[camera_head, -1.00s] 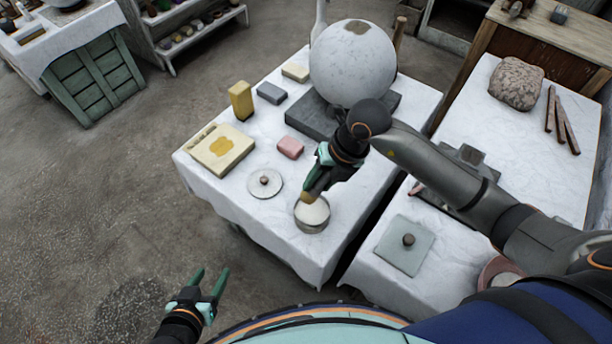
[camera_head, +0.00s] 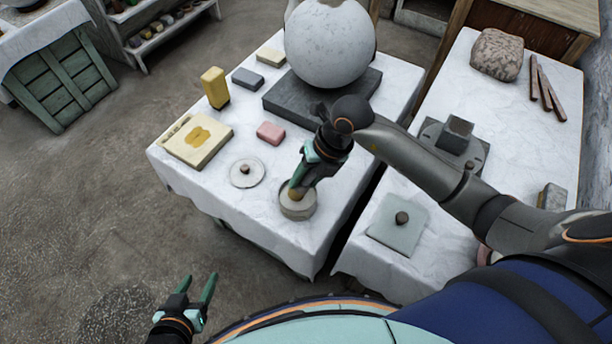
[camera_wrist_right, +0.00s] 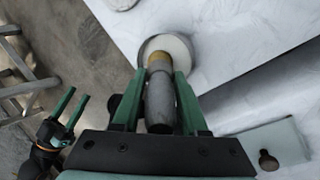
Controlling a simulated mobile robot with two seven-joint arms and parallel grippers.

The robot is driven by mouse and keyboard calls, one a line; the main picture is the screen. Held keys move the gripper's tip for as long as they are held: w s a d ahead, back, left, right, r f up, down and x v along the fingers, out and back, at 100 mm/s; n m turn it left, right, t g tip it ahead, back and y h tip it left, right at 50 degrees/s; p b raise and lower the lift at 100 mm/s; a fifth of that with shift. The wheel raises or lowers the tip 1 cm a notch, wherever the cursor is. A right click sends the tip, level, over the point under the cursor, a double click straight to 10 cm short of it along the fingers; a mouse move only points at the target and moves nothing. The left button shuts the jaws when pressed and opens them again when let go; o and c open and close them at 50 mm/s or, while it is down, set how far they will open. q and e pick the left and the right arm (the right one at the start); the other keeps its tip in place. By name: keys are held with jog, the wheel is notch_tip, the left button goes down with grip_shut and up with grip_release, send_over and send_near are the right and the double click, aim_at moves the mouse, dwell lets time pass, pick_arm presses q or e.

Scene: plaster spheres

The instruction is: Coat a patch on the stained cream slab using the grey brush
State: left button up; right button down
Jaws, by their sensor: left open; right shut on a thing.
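The cream slab (camera_head: 177,151) lies flat at the left edge of the white-clothed table, with an ochre stain on its top. My right gripper (camera_head: 300,182) is shut on the grey brush, whose grey handle (camera_wrist_right: 160,103) shows between the fingers in the right wrist view. The brush points down into a round grey pot (camera_head: 298,211) with pale contents near the table's front corner. Its yellowish band (camera_wrist_right: 158,63) shows at the pot; the bristle tip is hidden. My left gripper (camera_head: 197,283) is open and empty over the floor, in front of the table.
A round lid (camera_head: 247,181) and a pink block (camera_head: 270,133) lie between pot and slab. A yellow block (camera_head: 215,87) stands behind the slab. A large plaster sphere (camera_head: 330,45) sits on a dark base (camera_head: 290,107). A second table (camera_head: 440,240) stands right.

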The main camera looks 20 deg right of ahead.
jog(key=shift+f, duration=0.15)
dwell(0.8)
jog(key=shift+f+b, duration=0.4)
jog(key=shift+f, duration=0.05)
dwell(1.1)
jog(key=shift+f, duration=0.1)
dwell(0.3)
